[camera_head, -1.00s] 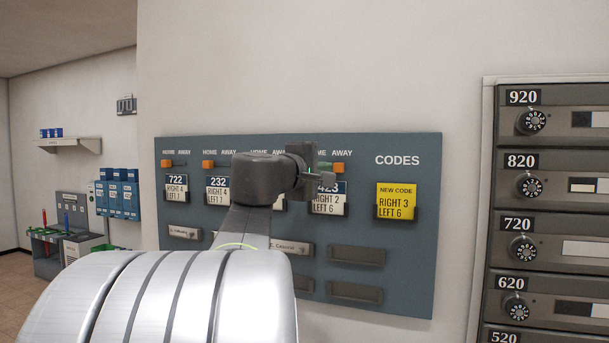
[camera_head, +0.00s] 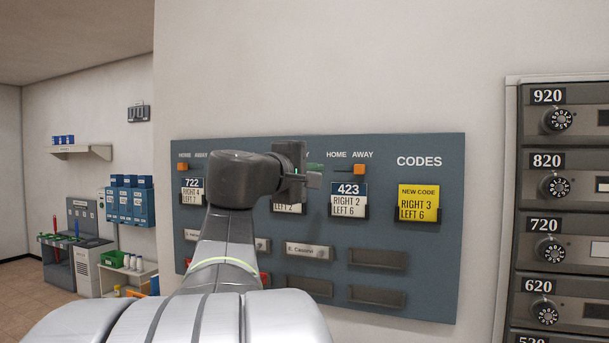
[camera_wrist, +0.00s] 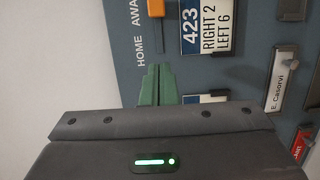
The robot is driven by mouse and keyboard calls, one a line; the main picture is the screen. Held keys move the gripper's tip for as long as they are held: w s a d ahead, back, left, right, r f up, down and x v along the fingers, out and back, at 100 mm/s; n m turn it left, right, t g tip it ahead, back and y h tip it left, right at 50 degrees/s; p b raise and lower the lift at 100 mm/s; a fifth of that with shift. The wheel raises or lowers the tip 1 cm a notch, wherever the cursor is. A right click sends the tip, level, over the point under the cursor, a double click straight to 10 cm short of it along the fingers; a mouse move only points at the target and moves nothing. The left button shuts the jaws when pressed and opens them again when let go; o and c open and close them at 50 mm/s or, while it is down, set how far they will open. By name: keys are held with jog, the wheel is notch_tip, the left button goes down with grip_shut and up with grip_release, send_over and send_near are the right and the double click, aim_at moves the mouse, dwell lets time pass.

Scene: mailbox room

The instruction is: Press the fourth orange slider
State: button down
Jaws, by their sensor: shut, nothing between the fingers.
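The fourth orange slider (camera_head: 358,169) is above the 423 card (camera_head: 348,191), at the AWAY end of its dark track. In the wrist view the slider (camera_wrist: 156,8) is at the top edge, with the HOME label between it and my fingers along the panel. My gripper (camera_head: 314,168) has green fingertips, shut and empty. It is left of the fourth slider, near the HOME end of that track, apart from the slider. In the wrist view the fingertips (camera_wrist: 157,84) point toward the panel. Contact with the panel cannot be told.
The blue-grey panel (camera_head: 430,280) holds the first orange slider (camera_head: 183,168), under HOME, and a yellow code card (camera_head: 418,202). My arm hides the middle sliders. Numbered mailboxes (camera_head: 560,220) stand at right. Blue boxes (camera_head: 128,203) and a shelf (camera_head: 80,151) are at far left.

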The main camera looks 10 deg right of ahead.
jog(key=shift+b+v, duration=0.3)
jog(key=shift+v, duration=2.1)
jog(key=shift+w, duration=0.2)
